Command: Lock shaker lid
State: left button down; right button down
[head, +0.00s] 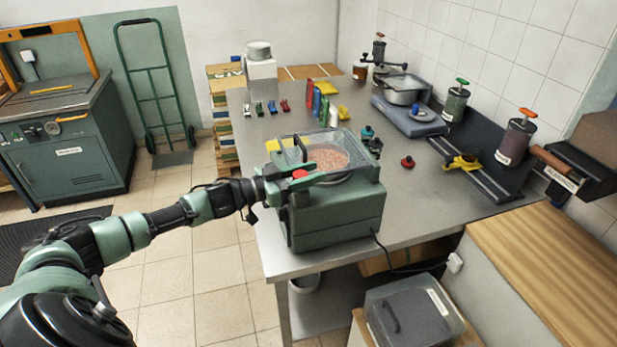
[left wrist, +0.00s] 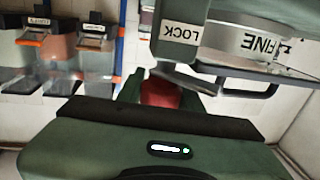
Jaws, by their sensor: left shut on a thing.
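The shaker (head: 335,215) is a green box machine at the near end of the steel table. Its clear lid (head: 350,143) lies over a round sieve of reddish grains (head: 327,158). The lid has a dark handle (head: 300,149). My left gripper (head: 301,175) is at the shaker's left side, shut on a red knob (head: 300,173). The red knob (left wrist: 160,93) also shows between my fingers in the left wrist view. A LOCK label (left wrist: 181,38) is close to it, upside down. The knob's mount is hidden by my fingers. My right gripper is not in view.
Small black-and-coloured parts (head: 368,132) and a red knob piece (head: 407,162) lie right of the shaker. A blue-grey scale with a pot (head: 403,92) stands farther back. A cable (head: 385,255) hangs off the front. Open floor lies left of the table.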

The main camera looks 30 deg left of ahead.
pick_arm(q)
jog(key=m+g+h+b, duration=0.6)
jog(key=b, duration=0.1)
jog(key=shift+s+d+f+g+h, duration=0.2)
jog(key=shift+s+d+g+h, duration=0.1)
jog(key=shift+s+d, duration=0.1)
jog(key=shift+s+d+m+g+h+b, duration=0.15)
jog(key=shift+m+g+h+b, duration=0.15)
jog(key=shift+m+g+b, duration=0.3)
jog(key=shift+s+r+m+g+h+b, duration=0.2)
jog(key=shift+m+g+h+b, duration=0.15)
jog(key=shift+g+b, duration=0.4)
jog(key=c, duration=1)
grip_release()
jog(key=shift+o, duration=0.4)
jog(key=shift+w+d, duration=0.1)
